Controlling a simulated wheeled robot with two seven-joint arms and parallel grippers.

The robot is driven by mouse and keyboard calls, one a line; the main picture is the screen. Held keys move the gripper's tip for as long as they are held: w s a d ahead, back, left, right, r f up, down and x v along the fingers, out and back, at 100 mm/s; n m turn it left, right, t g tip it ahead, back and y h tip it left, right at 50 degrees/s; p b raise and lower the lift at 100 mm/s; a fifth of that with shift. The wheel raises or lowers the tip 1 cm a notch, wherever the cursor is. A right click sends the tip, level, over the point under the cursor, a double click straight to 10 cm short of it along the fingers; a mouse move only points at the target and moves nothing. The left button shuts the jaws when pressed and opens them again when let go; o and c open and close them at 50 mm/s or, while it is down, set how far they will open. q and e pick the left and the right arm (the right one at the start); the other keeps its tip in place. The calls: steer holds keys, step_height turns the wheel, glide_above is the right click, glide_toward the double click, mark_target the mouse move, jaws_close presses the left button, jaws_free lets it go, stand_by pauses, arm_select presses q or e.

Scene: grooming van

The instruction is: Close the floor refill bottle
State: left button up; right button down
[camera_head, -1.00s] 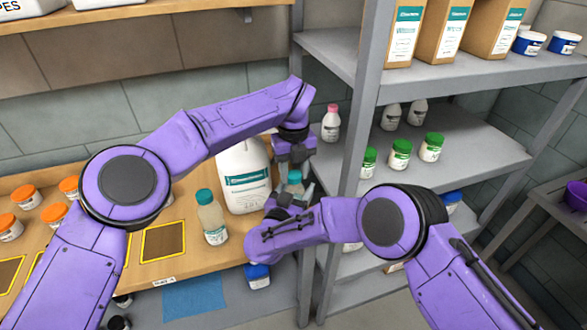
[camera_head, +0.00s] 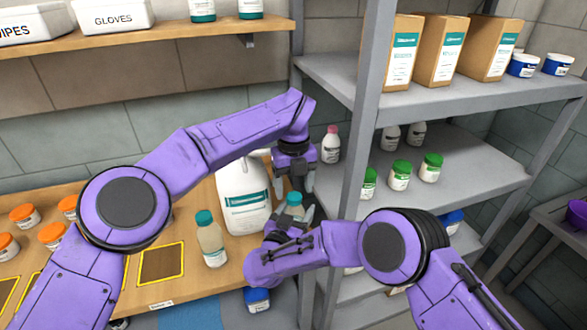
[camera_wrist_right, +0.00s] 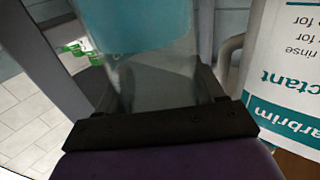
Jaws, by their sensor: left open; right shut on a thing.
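My right gripper (camera_head: 298,222) is shut on a small translucent bottle (camera_head: 294,212) with teal at its top, beside the white jug. In the right wrist view the bottle's clear wall and teal part (camera_wrist_right: 140,45) stand between the fingers. My left gripper (camera_head: 295,183) is open directly above the bottle, its fingers pointing down on either side of the bottle's top. I cannot tell whether they touch it or whether the teal top is a seated cap. Another bottle with a teal cap (camera_head: 209,238) stands upright on the wooden bench.
The large white jug (camera_head: 243,205) stands close behind my grippers; its label also shows in the right wrist view (camera_wrist_right: 290,115). A grey shelf post (camera_head: 352,150) rises just to the right. Orange-lidded jars (camera_head: 52,234) sit on the left of the bench (camera_head: 205,280).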

arm_select(q)
step_height(320, 180, up, 10)
stand_by(0.3)
steer(key=shift+f, duration=0.1)
arm_select(e)
steer(key=shift+c, duration=0.2)
jaws_free()
arm_select(q)
step_height(320, 180, down, 4)
steer(key=b, duration=0.4)
arm_select(e)
steer(key=v, duration=1)
steer(key=shift+s, duration=0.2)
steer(key=shift+a, duration=0.15)
